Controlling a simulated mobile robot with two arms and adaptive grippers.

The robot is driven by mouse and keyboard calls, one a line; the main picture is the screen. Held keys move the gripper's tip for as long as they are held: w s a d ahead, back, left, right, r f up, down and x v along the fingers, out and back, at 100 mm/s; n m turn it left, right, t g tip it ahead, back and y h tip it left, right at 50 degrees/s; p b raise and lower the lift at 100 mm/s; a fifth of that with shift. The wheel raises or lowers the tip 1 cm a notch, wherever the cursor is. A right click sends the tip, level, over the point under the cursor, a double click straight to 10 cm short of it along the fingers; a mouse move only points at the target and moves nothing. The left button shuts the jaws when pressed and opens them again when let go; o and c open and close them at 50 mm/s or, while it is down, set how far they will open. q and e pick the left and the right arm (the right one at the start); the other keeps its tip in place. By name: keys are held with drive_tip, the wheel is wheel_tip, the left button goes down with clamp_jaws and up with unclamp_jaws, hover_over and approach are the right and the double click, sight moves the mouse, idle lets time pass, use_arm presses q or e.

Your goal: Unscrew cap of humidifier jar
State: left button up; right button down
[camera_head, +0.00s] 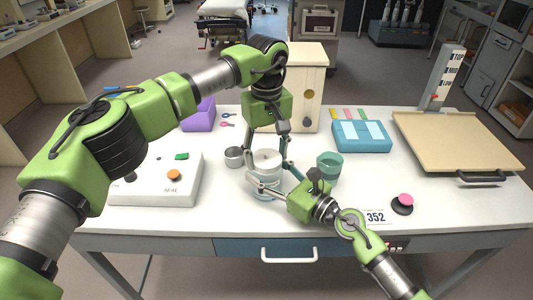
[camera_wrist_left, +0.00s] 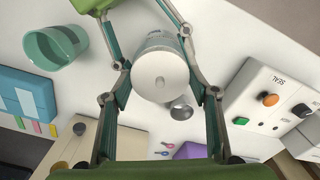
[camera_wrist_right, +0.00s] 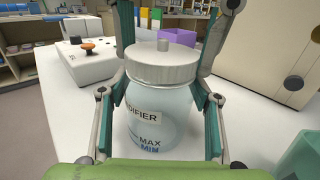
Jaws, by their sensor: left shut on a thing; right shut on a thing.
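The humidifier jar (camera_wrist_right: 160,122) stands upright on the white table, a translucent jar with MAX and MIN marks. Its white cap (camera_wrist_right: 163,65) sits on top with a small knob in the middle. In the head view the cap (camera_head: 267,161) is at the table's middle. My left gripper (camera_head: 267,160) reaches down from above with its fingers shut on the cap's sides; the left wrist view shows the cap (camera_wrist_left: 160,76) between them. My right gripper (camera_head: 262,188) comes from the front right, its fingers shut around the jar body below the cap. Whether the cap has turned cannot be told.
A green cup (camera_head: 328,167) stands close to the right of the jar, and a small metal cup (camera_head: 234,157) to its left. A sealing box (camera_head: 160,180) is at left, a blue case (camera_head: 362,136) and a tan board (camera_head: 460,140) at right. A beige cabinet (camera_head: 307,85) stands behind.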

use_arm(q)
drive_tip(key=n, duration=0.5)
drive_tip(key=shift+n, duration=0.4)
drive_tip(key=n, duration=2.5)
drive_tip(key=shift+r, duration=0.1)
drive_tip(key=n, duration=0.9)
drive_tip(key=shift+n, duration=0.3)
drive_tip(key=n, duration=0.4)
